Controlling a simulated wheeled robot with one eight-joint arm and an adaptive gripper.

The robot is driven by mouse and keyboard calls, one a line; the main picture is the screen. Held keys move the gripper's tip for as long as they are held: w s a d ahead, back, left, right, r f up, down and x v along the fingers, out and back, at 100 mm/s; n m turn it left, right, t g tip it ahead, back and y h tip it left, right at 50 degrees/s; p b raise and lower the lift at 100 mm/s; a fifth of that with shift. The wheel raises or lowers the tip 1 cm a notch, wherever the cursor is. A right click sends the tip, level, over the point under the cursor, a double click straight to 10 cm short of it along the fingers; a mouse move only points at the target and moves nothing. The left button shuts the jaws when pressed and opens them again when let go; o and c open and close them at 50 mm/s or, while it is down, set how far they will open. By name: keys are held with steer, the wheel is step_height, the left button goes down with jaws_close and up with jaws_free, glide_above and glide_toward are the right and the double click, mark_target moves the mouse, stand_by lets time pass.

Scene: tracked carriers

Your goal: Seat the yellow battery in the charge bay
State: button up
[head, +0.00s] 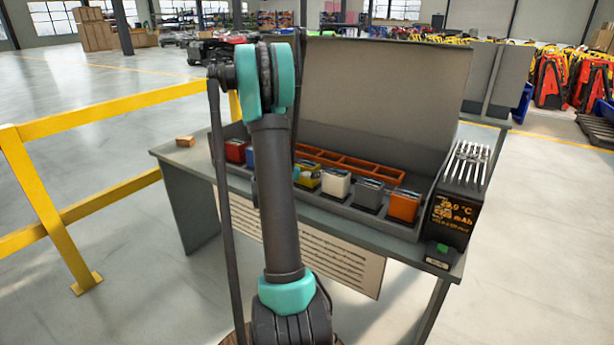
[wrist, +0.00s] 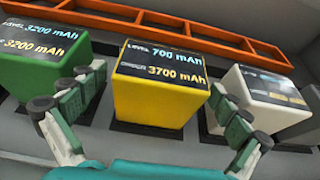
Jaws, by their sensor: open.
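The yellow battery (head: 307,180) stands upright in a row in the grey tray, partly hidden by my arm in the head view. In the wrist view the yellow battery (wrist: 153,100) is central, its dark top label reading 700 mAh above 3700 mAh. My gripper (wrist: 158,92) is open, with one finger on each side of the yellow battery's near part; contact cannot be told. In the head view my gripper is mostly hidden behind my arm. A dark unit with a lit display (head: 453,213) stands at the table's right end; I cannot tell for sure whether it is the charge bay.
A green battery (wrist: 45,65) is left of the yellow one and a white battery (wrist: 268,98) right, with narrow gaps. Red (head: 236,150), grey (head: 368,192) and orange (head: 404,205) batteries share the row. An orange divided rack (head: 375,167) lies behind. A yellow railing (head: 110,103) stands left.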

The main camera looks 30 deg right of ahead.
steer(key=shift+w+d+f, duration=0.25)
steer(key=shift+d, duration=0.3)
steer(key=shift+c, duration=0.2)
steer(key=c, duration=1.9)
steer(key=shift+r, duration=0.1)
